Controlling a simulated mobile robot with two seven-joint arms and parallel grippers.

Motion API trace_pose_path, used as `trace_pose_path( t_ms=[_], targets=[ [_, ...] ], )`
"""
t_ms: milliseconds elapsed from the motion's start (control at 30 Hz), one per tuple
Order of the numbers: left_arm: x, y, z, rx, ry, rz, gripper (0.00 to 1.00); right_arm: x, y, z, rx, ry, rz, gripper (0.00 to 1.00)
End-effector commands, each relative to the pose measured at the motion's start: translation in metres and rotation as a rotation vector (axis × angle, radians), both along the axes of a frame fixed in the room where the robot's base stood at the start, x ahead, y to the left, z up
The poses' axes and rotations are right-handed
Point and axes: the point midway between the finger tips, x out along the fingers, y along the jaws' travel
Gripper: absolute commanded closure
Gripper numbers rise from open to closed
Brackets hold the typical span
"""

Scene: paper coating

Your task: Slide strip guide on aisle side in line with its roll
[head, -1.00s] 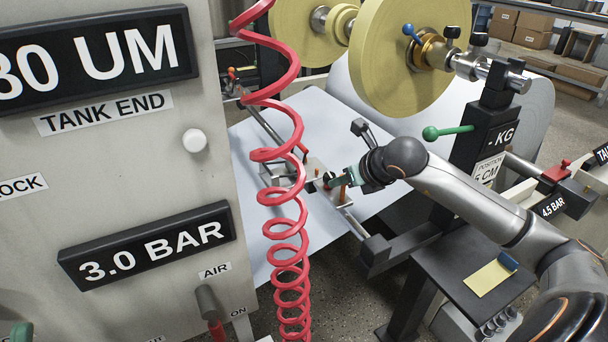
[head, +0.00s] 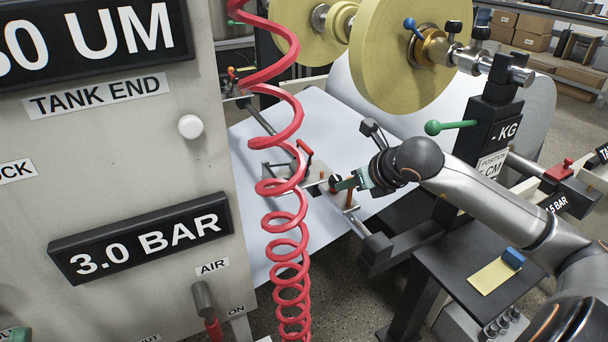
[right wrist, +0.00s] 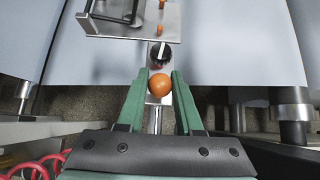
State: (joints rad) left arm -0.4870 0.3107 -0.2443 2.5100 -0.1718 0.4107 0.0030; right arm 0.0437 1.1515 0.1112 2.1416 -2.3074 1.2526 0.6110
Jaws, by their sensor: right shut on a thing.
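The strip guide on the aisle side is a pale metal plate (head: 338,196) with orange posts and a black knob, on a rail over the white web (head: 300,115). In the right wrist view the black knob (right wrist: 160,53) sits at the fingertips. An orange rounded post top (right wrist: 159,87) shows between the fingers. The near yellow roll (head: 395,55) hangs on its shaft above and beyond the guide. Exact alignment of guide and roll is hard to judge. My left gripper is out of view.
A coiled red air hose (head: 287,190) hangs before the web, left of the guide. A grey control cabinet (head: 120,190) fills the left. A green-knobbed lever (head: 450,126) sticks out near my right arm. A dark stand (head: 480,250) carries a yellow note.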

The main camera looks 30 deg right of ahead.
Motion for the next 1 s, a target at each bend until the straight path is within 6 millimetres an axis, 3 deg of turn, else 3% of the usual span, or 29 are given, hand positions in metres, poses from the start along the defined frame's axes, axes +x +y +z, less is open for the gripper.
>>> trace_pose_path(
  t_ms=[633,667,900,1000],
  targets=[
    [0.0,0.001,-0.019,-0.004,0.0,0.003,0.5,-0.02,0.001,-0.002,-0.003,0.002,-0.001,1.0],
    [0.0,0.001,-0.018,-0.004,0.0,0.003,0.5,-0.02,0.001,-0.001,-0.003,0.002,-0.001,0.64],
    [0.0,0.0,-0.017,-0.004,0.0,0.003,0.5,-0.02,0.002,0.0,-0.001,0.001,-0.001,0.37],
    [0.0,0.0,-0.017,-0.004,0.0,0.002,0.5,-0.02,0.002,0.0,-0.001,0.001,-0.001,0.35]
  ],
)
